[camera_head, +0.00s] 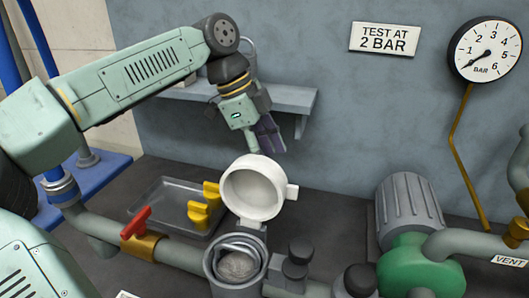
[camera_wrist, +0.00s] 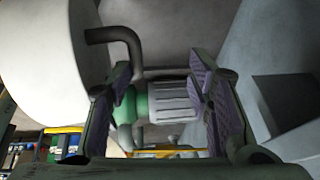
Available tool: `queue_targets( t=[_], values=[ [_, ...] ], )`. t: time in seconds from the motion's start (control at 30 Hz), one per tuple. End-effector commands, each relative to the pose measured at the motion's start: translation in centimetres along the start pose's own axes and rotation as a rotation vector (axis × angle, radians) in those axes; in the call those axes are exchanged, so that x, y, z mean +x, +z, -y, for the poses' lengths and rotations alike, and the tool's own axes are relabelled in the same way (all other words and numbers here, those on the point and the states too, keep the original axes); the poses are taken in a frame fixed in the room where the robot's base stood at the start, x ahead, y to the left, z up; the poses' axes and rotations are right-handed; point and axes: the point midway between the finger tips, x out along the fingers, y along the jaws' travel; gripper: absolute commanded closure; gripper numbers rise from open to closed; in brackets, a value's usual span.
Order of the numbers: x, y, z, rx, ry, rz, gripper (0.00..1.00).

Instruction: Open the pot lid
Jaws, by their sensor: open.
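The white round pot lid (camera_head: 232,205) stands tilted up, nearly upright, above the back of the grey pot (camera_head: 212,270) in the head view. The pot's mouth is uncovered, and a bail-like ring and a grey mesh-like inside show. My gripper (camera_head: 266,137) is just behind and above the lid's top edge, fingers pointing down; whether they touch it I cannot tell. In the wrist view my gripper (camera_wrist: 163,105) has its purple finger pads wide apart with nothing held between them. A large pale round surface, likely the lid (camera_wrist: 40,60), fills the upper left there.
A red-handled valve (camera_head: 136,222) sits on the pipe left of the pot. A metal tray (camera_head: 165,198) with yellow parts (camera_head: 199,213) lies behind it. A grey-green motor (camera_head: 408,210) stands right. A wall shelf (camera_head: 285,98) is behind my gripper.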

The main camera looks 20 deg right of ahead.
Motion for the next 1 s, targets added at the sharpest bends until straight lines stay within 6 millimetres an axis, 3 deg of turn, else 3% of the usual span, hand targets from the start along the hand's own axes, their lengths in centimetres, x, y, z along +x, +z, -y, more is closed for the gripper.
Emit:
queue_targets(
  t=[0.03,0.83,1.0],
  values=[
    [3.4,0.9,-0.2,0.010,0.020,0.004,0.70],
    [3.4,0.9,-0.2,0.007,0.020,0.005,0.66],
    [2.2,0.9,-0.2,0.006,0.015,0.004,0.68]
  ],
)
